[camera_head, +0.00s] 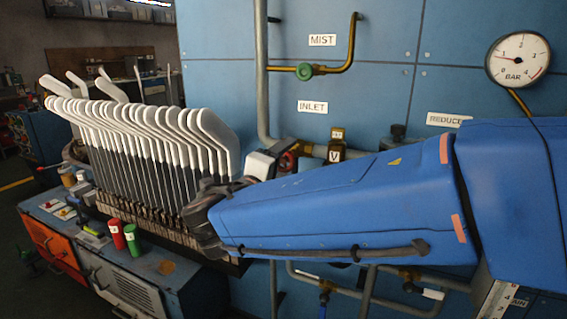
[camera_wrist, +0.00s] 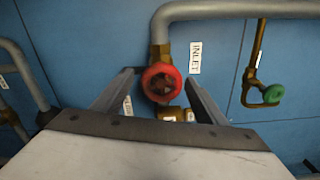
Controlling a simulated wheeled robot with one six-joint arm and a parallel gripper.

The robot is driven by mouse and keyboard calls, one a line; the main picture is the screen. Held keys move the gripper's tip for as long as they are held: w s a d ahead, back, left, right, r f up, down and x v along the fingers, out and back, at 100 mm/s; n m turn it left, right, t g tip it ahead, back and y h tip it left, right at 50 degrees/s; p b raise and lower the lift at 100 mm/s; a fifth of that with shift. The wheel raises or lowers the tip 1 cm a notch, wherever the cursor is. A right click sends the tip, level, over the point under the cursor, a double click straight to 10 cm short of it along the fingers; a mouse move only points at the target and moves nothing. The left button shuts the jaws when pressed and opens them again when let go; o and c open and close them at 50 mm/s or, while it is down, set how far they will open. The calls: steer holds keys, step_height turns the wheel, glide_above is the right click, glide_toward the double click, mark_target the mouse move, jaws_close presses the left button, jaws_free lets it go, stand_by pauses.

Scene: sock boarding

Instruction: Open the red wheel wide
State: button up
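The red wheel (camera_wrist: 160,82) sits on a brass valve on a grey pipe in the wrist view, beside the INLET label (camera_wrist: 195,57). In the head view only a small part of the red wheel (camera_head: 288,162) shows, mostly hidden by my gripper (camera_head: 268,162). In the wrist view my gripper (camera_wrist: 160,78) is open, with one finger on each side of the wheel. A small gap seems to show between each finger and the rim. I cannot tell how deep the fingers reach around it.
A green wheel (camera_head: 304,71) is on the MIST pipe above; it also shows in the wrist view (camera_wrist: 272,95). A pressure gauge (camera_head: 518,59) is at upper right. A rack of white-topped sock boards (camera_head: 150,125) stands left, close to my wrist. Red and green cylinders stand below it.

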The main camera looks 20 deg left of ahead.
steer(key=s+a, duration=0.1)
steer(key=s, duration=1.6)
steer(key=shift+s+a, duration=0.15)
steer(key=shift+s, duration=0.05)
